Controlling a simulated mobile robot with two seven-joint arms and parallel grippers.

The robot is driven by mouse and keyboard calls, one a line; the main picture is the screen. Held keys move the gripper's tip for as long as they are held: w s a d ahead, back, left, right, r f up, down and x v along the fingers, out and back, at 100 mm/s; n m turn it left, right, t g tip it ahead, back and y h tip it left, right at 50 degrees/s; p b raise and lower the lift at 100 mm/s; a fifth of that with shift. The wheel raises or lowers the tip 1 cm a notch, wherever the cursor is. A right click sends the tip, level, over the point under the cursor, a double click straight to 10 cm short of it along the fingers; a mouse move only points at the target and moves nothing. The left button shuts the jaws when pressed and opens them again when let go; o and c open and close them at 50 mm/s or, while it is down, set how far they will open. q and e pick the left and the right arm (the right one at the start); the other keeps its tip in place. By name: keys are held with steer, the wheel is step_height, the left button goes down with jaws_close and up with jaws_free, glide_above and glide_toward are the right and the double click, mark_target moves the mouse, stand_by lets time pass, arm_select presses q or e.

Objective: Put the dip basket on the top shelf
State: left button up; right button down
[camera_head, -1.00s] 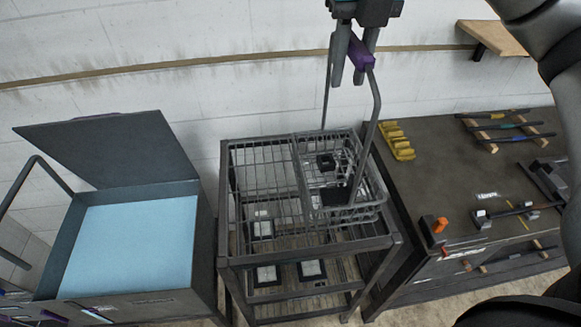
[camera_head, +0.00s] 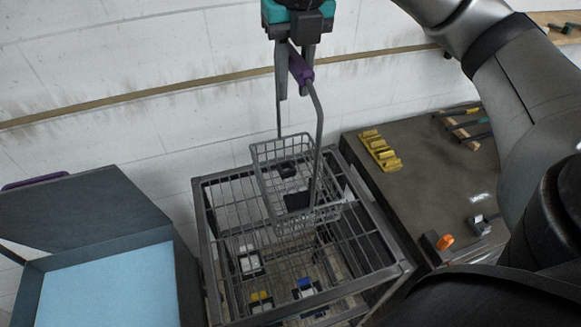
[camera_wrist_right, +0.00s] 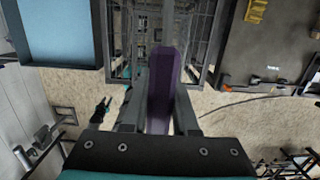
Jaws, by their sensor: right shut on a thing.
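The dip basket (camera_head: 273,184) is a grey wire basket with a tall bent handle that ends in a purple grip (camera_head: 300,68). My right gripper (camera_head: 293,90) is shut on the purple grip, and the basket hangs upright below it. The grip also shows between the fingers in the right wrist view (camera_wrist_right: 162,90). Small dark pieces lie inside the basket. The basket is over the wire top shelf (camera_head: 228,209) of the grey rack, toward its back. I cannot tell whether its bottom touches the shelf. My left gripper is not in view.
An open bin (camera_head: 100,290) with light blue contents and a raised lid stands left of the rack. A dark workbench (camera_head: 420,175) with a yellow holder (camera_head: 380,150) and an orange-knobbed item (camera_head: 438,241) stands right. Lower rack levels hold several small blocks. A wall is behind.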

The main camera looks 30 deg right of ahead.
steer(key=shift+w+f+b, duration=0.1)
steer(key=shift+f+b, duration=0.35)
steer(key=shift+f, duration=7.8)
steer(key=c, duration=0.7)
jaws_free()
steer(key=shift+f, duration=0.1)
steer(key=shift+r, duration=0.2)
steer(key=shift+s+a+r, duration=0.1)
steer(key=shift+s+r, duration=0.15)
steer(key=shift+r, duration=1.7)
steer(key=shift+s+a+r, duration=0.1)
steer(key=shift+s+r, duration=0.2)
steer(key=shift+r, duration=1.7)
steer(key=shift+s+r, duration=0.25)
steer(key=shift+r, duration=1.7)
